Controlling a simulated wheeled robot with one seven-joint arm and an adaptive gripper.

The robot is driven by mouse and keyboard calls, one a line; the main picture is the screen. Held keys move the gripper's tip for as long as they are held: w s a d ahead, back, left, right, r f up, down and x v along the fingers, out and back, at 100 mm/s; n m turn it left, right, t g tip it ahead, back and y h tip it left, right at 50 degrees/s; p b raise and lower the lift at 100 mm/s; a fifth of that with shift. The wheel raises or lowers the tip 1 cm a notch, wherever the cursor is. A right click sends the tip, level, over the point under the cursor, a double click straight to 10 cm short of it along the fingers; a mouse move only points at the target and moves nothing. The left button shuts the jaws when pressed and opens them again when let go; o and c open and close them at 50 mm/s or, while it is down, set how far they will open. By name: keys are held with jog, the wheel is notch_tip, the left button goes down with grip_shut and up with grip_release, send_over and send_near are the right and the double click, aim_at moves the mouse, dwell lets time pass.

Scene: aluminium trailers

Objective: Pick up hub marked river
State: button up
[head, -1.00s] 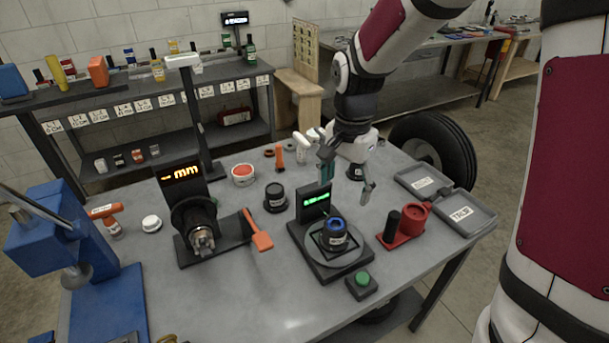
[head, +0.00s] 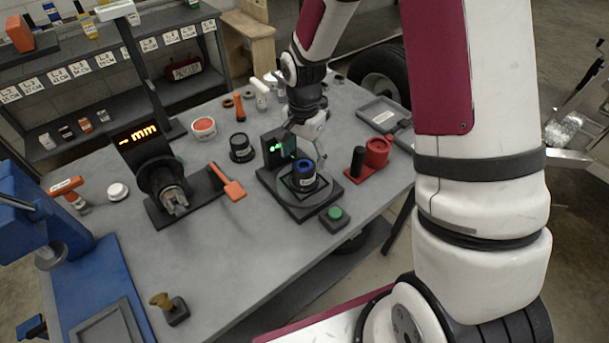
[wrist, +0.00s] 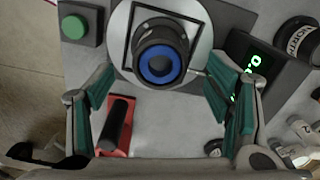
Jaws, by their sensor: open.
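A dark hub with a blue ring top (head: 304,176) stands upright on the round plate of a black scale (head: 284,200). It also shows in the wrist view (wrist: 161,62), top on, between and just beyond my fingers. Its label is too small to read. My gripper (head: 306,146) is open and empty, behind and above this hub. In the wrist view the open fingers (wrist: 163,108) stand to either side with a gap between them. Another black hub (head: 242,148) stands left of the scale; its label in the wrist view (wrist: 298,42) seems to read "NORTH".
The scale's green-lit display (head: 280,148) stands close to my gripper. A green button box (head: 335,216) is in front, and a red holder with a black handle (head: 375,155) is to the right. The front tabletop is mostly clear.

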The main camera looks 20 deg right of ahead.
aim_at(305, 164)
jog(key=shift+w+d+f+p, duration=0.1)
jog(key=shift+f+p, duration=0.05)
jog(key=shift+f, duration=0.9)
jog(key=shift+d+f+p, duration=0.1)
jog(key=shift+f+p, duration=0.05)
jog(key=shift+f, duration=0.85)
grip_shut()
jog(key=shift+r, duration=0.1)
